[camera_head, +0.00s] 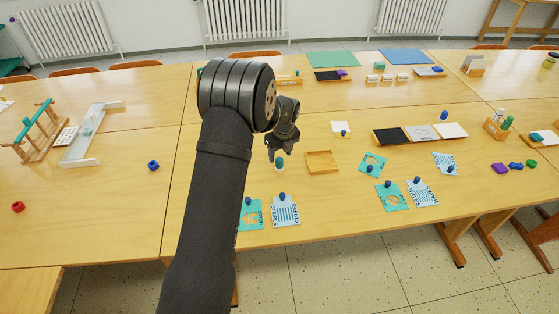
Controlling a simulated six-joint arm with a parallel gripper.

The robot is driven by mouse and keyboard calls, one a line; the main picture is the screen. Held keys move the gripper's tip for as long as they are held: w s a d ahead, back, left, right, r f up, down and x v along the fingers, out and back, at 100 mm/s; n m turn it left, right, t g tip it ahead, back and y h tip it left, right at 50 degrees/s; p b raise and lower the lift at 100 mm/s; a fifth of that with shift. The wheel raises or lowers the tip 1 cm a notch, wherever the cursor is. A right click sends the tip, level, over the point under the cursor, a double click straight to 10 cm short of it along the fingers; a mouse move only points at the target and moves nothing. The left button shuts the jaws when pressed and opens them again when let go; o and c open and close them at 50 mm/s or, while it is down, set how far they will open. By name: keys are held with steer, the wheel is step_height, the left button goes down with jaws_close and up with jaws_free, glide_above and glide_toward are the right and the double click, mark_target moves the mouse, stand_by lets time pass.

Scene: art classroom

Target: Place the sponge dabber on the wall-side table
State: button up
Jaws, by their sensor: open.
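My gripper (281,150) is open and points down over the middle of the near table. Similar blue-topped pieces stand on the printed cards, such as one (283,197) on the stripes card. Which one is the sponge dabber I cannot tell for sure. The wall-side table (235,82) is the far row, towards the radiators. My arm hides part of both tables.
A shallow wooden tray (322,162) lies right of my gripper. Black, grey and white panels (422,133) lie further right. Blue and green mats (406,56) and small boxes occupy the wall-side table. A wooden rack (38,131) stands at left. The far table's left part is fairly clear.

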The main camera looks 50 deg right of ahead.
mark_target(280, 160)
step_height(280, 160, up, 7)
steer(key=s, duration=0.1)
steer(key=shift+a, duration=0.2)
steer(key=shift+f, duration=0.1)
steer(key=f, duration=0.4)
steer(key=w+f, duration=0.1)
steer(key=f, duration=0.7)
steer(key=shift+w+d+f, duration=0.2)
steer(key=shift+w+d, duration=0.1)
step_height(280, 160, up, 3)
steer(key=shift+r, duration=0.65)
